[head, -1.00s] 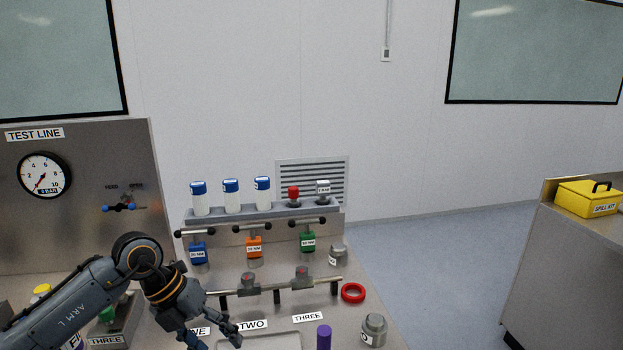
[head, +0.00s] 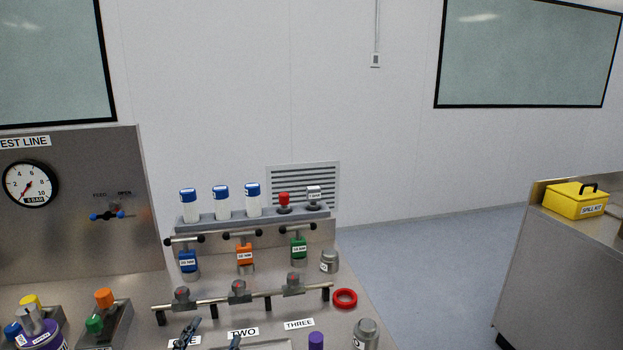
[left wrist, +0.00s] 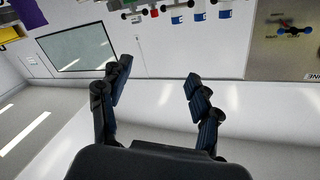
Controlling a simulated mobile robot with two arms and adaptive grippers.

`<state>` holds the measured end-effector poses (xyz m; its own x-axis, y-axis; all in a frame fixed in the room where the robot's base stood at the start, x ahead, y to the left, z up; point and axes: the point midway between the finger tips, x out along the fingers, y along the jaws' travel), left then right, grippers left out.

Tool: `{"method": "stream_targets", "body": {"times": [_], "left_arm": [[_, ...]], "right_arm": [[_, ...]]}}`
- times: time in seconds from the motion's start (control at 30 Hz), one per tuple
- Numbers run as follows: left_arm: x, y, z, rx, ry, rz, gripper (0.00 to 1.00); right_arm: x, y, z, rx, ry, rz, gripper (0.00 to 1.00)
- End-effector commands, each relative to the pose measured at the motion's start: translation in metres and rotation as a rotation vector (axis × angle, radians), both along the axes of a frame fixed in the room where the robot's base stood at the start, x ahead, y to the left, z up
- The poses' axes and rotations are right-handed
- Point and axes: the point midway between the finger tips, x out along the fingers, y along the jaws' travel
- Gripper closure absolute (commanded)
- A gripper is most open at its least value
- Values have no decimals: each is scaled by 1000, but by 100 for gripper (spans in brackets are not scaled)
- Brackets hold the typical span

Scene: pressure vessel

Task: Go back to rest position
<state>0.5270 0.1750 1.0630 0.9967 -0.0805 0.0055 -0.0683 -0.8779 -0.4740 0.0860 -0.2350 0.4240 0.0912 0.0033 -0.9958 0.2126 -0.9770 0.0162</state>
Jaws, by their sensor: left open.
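My left gripper (head: 210,338) shows only as dark fingertips at the bottom edge of the head view, near the labels ONE (head: 184,341) and TWO (head: 243,332). In the left wrist view my left gripper (left wrist: 158,78) has its two fingers spread wide. Nothing is between them but the pale wall behind. The rest of my left arm is below the head picture. My right gripper is in neither view.
The bench holds a pipe rail (head: 260,300), a red ring (head: 345,298), a grey cylinder (head: 366,334), a purple cylinder (head: 316,341) and a shelf of blue-capped bottles (head: 221,202). A yellow spill kit (head: 576,202) sits on a right-hand counter. Floor (head: 430,250) between is clear.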

Motion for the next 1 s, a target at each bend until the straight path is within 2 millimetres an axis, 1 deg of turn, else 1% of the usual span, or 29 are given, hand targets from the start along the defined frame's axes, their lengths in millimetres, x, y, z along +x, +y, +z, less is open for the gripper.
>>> {"method": "stream_targets", "body": {"times": [0.03, 0.07, 0.1, 0.17, 0.2, 0.27, 0.3, 0.43, 0.5, 0.63, 0.67, 0.7, 0.87, 0.97, 1.0], "left_arm": [[-15, 13, -32, -48, 134, 61, 37], [-25, 20, -51, -72, 213, 94, 37], [-41, 28, -74, -97, 320, 134, 37], [-68, 36, -108, -133, 477, 181, 37], [-86, 38, -126, -154, 572, 204, 37], [-113, 41, -149, -175, 698, 229, 37], [-130, 41, -162, -187, 774, 240, 37], [-183, 39, -191, -215, 988, 260, 37], [-210, 37, -202, -227, 1090, 263, 37], [-258, 31, -215, -246, 1266, 258, 37], [-263, 30, -220, -247, 1291, 256, 37], [-256, 30, -233, -243, 1288, 257, 37], [-247, 28, -277, -237, 1302, 260, 37], [-244, 27, -308, -234, 1314, 260, 37], [-243, 27, -323, -233, 1321, 261, 37]], "right_arm": [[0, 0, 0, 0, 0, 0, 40], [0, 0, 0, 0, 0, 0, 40], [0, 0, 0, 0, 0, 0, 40], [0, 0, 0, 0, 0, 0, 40], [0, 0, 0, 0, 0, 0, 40], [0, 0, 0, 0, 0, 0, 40], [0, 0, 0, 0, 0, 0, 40], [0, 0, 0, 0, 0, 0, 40], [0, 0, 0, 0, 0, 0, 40], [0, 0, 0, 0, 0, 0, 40], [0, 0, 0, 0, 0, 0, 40], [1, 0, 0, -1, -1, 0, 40], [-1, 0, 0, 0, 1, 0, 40], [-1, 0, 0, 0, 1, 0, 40], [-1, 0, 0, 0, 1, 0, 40]]}}
